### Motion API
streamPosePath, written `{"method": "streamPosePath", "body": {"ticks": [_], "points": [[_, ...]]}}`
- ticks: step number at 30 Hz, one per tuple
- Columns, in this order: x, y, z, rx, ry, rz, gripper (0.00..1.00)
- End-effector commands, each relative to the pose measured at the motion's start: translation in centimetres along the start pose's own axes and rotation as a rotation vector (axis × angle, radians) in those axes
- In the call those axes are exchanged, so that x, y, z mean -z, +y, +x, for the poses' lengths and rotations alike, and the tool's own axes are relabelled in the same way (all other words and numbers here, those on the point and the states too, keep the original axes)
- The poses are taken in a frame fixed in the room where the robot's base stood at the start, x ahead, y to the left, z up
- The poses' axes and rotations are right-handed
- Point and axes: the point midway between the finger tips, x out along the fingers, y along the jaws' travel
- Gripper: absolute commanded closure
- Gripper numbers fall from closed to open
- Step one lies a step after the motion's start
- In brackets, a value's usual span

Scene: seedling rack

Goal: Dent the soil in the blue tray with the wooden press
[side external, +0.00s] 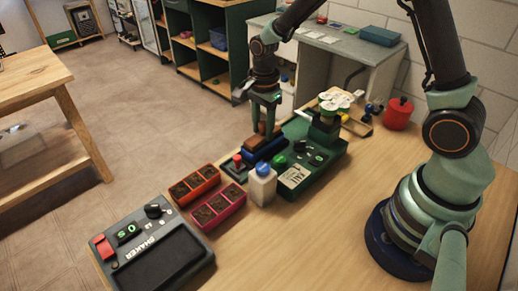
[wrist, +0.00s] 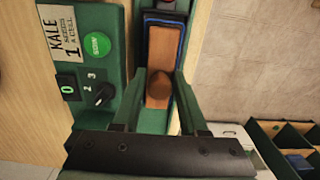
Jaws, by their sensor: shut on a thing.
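The wooden press (side external: 264,140) is a brown block with a round knob. My gripper (side external: 264,126) is shut on the knob. The blue tray (side external: 266,152) stands directly beneath the press, left of the green machine. In the wrist view the press (wrist: 159,48) lies lengthwise over the tray, and the tray's blue rim (wrist: 181,62) shows along the right side. My gripper's fingers (wrist: 159,84) flank the knob there. The block hides most of the tray's soil. I cannot tell whether the block touches the soil.
The green machine (side external: 325,154) with dial, button and kale label stands close beside the tray. A white bottle (side external: 262,190) with blue cap, a red-knobbed device (side external: 238,163), orange tray (side external: 195,184), magenta tray (side external: 219,207) and shaker (side external: 152,258) stand nearer. The table's right front is clear.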

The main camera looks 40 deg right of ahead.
Motion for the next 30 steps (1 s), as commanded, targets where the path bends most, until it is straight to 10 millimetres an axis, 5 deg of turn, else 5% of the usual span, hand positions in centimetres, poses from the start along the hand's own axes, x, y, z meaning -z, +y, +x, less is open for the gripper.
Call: {"method": "streamPosePath", "body": {"ticks": [8,30], "points": [[0.0,0.1,-0.1,-0.002,0.0,0.0,1.0],[0.0,0.0,-5.6,0.002,0.0,0.0,1.0]]}}
